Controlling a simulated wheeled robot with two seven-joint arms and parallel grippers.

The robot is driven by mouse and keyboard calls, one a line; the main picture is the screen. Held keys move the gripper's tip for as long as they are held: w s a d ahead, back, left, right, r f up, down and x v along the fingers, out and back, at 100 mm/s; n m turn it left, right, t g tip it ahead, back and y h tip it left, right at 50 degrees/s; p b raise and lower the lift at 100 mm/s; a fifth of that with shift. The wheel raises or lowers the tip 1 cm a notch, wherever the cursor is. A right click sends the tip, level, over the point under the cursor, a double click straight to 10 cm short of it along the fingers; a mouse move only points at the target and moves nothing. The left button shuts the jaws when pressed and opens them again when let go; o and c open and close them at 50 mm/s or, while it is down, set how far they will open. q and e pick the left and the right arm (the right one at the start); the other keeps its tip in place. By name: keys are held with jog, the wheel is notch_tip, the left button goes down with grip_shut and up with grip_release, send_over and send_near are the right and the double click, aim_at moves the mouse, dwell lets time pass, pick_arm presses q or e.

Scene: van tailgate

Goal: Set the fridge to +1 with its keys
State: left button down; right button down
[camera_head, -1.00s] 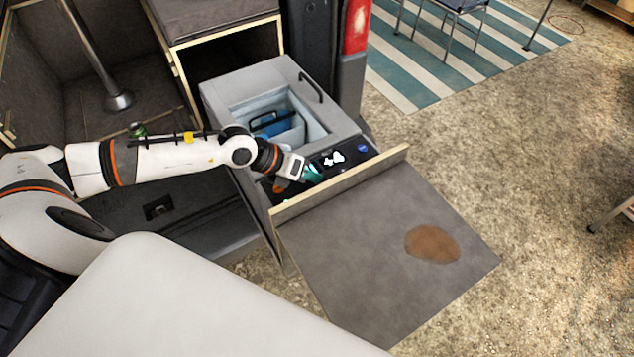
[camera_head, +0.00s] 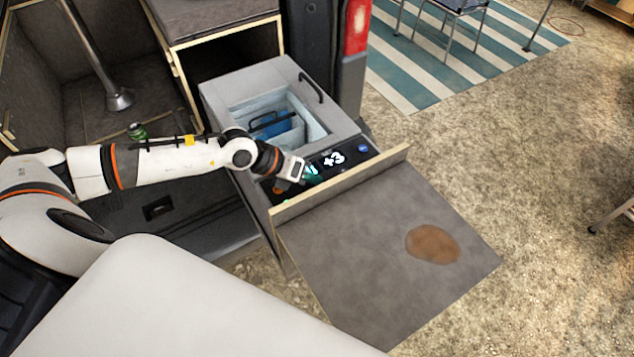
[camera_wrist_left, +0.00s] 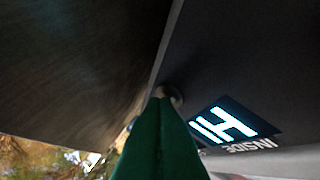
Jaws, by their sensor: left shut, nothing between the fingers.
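The fridge (camera_head: 222,97) is a grey open-topped box at the van's rear, with a dark control panel along its front edge. A lit display (camera_head: 333,159) on that panel reads +3. My left gripper (camera_head: 306,176) is shut and empty, with its tips down at the panel left of that display. In the left wrist view its green fingers (camera_wrist_left: 160,94) end by a small round key (camera_wrist_left: 172,96), mostly hidden; I cannot tell whether they touch it. My right gripper is not in view.
A raised wooden lip (camera_head: 345,182) stands close in front of the panel, on a grey board (camera_head: 360,255) with a brown stain. A black handle (camera_head: 311,88) sits on the fridge's rim. A green can (camera_head: 137,131) stands left, behind my arm.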

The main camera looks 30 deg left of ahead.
pick_arm(q)
jog(key=shift+r, duration=0.1)
jog(key=shift+r+p, duration=0.7)
notch_tip(320, 180, up, 5)
jog(key=p, duration=0.4)
dwell(1.0)
dwell(1.6)
